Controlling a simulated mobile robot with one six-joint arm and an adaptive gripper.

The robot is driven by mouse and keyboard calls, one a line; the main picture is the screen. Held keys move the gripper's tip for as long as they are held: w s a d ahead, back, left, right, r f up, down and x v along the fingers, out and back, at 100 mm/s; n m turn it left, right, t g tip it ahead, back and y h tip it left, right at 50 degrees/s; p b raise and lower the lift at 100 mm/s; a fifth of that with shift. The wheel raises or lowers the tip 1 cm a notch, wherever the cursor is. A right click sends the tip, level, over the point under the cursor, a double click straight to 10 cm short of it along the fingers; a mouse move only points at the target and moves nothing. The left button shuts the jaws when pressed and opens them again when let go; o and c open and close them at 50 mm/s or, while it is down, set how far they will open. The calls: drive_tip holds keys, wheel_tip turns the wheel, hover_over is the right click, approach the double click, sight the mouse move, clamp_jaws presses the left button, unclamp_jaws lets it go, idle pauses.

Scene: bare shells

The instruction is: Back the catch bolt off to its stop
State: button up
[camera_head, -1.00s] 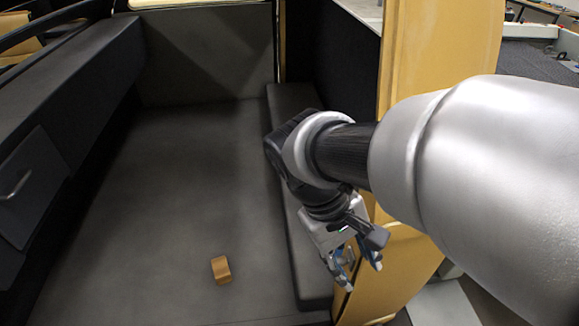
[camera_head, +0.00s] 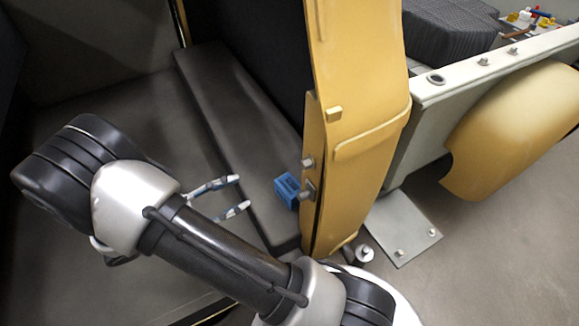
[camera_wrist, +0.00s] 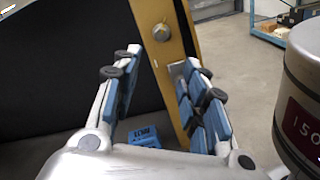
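Two silver bolt-like fittings sit on the near edge of the yellow door panel, an upper one (camera_head: 308,162) and a lower one (camera_head: 308,191). I cannot tell which is the catch bolt. In the wrist view one round silver bolt head (camera_wrist: 161,32) shows on the yellow panel's edge, beyond my fingertips. A silver piece (camera_wrist: 178,69) below it is partly hidden by the right finger. My gripper (camera_head: 243,192) is open and empty, left of the fittings and apart from them. Its fingers (camera_wrist: 162,62) stand wide apart in the wrist view.
A blue block (camera_head: 287,191) with lettering is by the panel, beside the dark padded sill (camera_head: 235,130); the wrist view shows it low (camera_wrist: 145,136). The yellow panel (camera_head: 360,120) stands upright. A silver cylinder marked 150 (camera_wrist: 302,85) fills the wrist view's right edge.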

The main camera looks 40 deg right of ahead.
sight(302, 166)
drive_tip(key=b+x, duration=0.2)
drive_tip(key=x, duration=1.4)
drive_tip(key=shift+s+d, duration=0.25)
drive_tip(key=shift+d, duration=0.05)
clamp_jaws()
